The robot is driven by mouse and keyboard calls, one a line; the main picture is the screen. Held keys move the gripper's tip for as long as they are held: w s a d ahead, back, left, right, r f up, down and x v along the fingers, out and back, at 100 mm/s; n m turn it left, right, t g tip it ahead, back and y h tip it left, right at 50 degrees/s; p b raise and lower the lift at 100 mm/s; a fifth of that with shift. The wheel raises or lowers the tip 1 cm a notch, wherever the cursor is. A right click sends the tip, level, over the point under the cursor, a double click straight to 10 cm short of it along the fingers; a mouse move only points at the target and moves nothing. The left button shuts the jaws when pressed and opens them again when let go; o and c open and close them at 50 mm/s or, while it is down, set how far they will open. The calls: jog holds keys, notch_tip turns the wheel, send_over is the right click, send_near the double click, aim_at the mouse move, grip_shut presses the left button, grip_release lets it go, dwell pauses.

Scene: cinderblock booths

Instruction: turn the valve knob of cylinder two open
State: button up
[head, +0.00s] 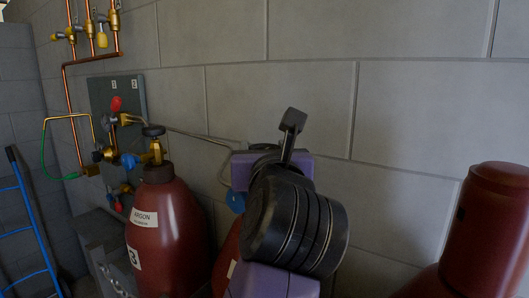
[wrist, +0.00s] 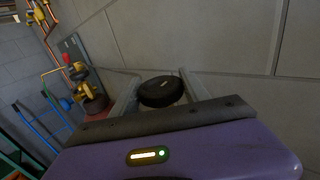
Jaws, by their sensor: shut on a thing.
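A round black valve knob (wrist: 162,92) with a small pale mark on top sits between the two fingers of my gripper (wrist: 158,84) in the wrist view. The fingers are shut on opposite sides of its rim. In the head view my purple and black arm hides the knob and most of the cylinder under it. Only a strip of that dark red cylinder (head: 227,265) and a blue fitting (head: 236,201) show beside my arm. Its number is hidden, so I cannot confirm that it is cylinder two.
A dark red argon cylinder (head: 165,225) marked 3 stands to the left with its own black knob (head: 153,131). Another red cylinder (head: 488,225) stands at right. Behind are a grey panel (head: 125,95), copper pipes and a block wall (head: 310,80). A blue hand truck (head: 32,225) stands far left.

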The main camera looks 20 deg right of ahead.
jog(key=n+y+b, duration=0.1)
jog(key=n+y, duration=0.1)
jog(key=y, duration=0.1)
jog(key=n+y+b, duration=0.1)
jog(key=n+y, duration=0.1)
jog(key=y, duration=0.1)
jog(key=shift+d+t, duration=0.1)
jog(key=shift+t, duration=0.2)
jog(key=n+y, duration=0.2)
jog(key=y, duration=0.1)
jog(key=n+g+y, duration=0.1)
jog(key=y, duration=0.2)
jog(key=shift+r+n, duration=0.1)
jog(key=shift+n, duration=0.3)
jog(key=n+g+y+p, duration=0.3)
jog(key=y, duration=0.1)
jog(key=shift+r+y+p, duration=0.1)
jog(key=shift+y+p, duration=0.2)
jog(key=shift+s+a+f+n+g+y+p, duration=0.1)
jog(key=shift+a+n+g+y+p, duration=0.05)
jog(key=shift+n+g+y+p, duration=0.7)
jog(key=shift+a+f+n+g+y+p, duration=0.15)
jog(key=shift+n+g+y+p, duration=0.4)
jog(key=shift+n+g+y, duration=0.45)
jog(key=shift+n+g, duration=0.25)
jog(key=shift+g, duration=0.3)
jog(key=o, duration=1.4)
jog(key=shift+c, duration=0.2)
